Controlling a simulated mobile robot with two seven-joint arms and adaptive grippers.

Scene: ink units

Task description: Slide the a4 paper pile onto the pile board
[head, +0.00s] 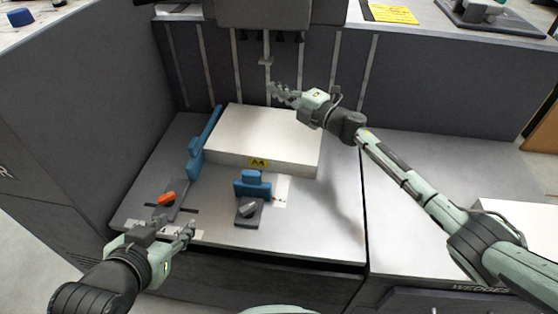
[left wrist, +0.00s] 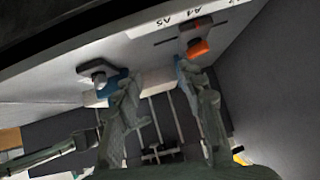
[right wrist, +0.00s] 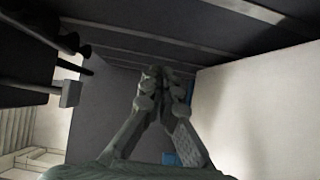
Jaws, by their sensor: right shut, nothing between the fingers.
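The A4 paper pile (head: 265,135) is a thick white block with a yellow A4 tag on its front side. It lies flat on the grey pile board (head: 315,225), between a blue side guide (head: 204,145) on its left and a blue end stop (head: 253,187) in front. In the right wrist view, the pile's white face (right wrist: 255,105) fills the right side. My right gripper (head: 279,94) is shut and empty, above the pile's back edge. My left gripper (head: 176,230) is open and empty, over the board's front left part; its spread fingers show in the left wrist view (left wrist: 157,80).
An orange knob (head: 166,198) sits at the board's front left and a grey knob (head: 248,209) below the end stop. A dark ribbed wall (head: 200,70) stands behind. Another grey surface (head: 420,170) on the right holds a white block (head: 520,215).

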